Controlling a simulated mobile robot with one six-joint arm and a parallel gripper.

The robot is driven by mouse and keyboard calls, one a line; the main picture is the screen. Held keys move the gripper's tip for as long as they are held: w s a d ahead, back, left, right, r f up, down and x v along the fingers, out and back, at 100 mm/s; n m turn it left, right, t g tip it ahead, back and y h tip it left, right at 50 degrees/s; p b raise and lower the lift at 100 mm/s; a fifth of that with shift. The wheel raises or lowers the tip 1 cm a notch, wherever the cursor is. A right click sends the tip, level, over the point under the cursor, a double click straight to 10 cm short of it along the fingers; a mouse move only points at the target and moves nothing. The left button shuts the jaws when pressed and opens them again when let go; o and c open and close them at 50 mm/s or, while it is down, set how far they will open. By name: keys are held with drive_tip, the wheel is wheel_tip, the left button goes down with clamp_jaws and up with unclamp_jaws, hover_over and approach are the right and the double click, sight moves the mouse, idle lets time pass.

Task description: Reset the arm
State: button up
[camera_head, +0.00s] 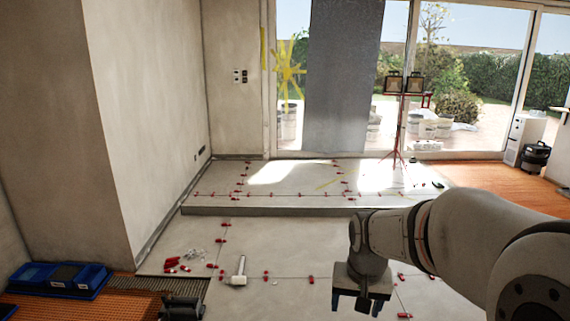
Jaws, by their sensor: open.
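My arm reaches in from the right edge of the head view, and its end hangs down over the light floor tiles. My gripper (357,303) points downward, with its blue fingers spread apart and nothing seen between them. The fingertips are near the lower part of the picture, and they appear to be above the tiles. My arm hides part of the floor at the right.
Red levelling wedges (266,275) line the tile joints. A white-headed mallet (237,273) and loose clips (194,254) lie left. Blue trays (60,279) stand at lower left. A raised step (270,211) crosses behind; a red work-light stand (397,135) is on it.

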drive_tip(key=s+r+n+p, duration=0.2)
drive_tip(key=s+r+p, duration=0.5)
drive_tip(key=s+r, duration=0.3)
drive_tip(key=shift+s+d+r+t, duration=0.15)
drive_tip(key=shift+s+r+t, duration=0.15)
drive_tip(key=shift+s, duration=1.75)
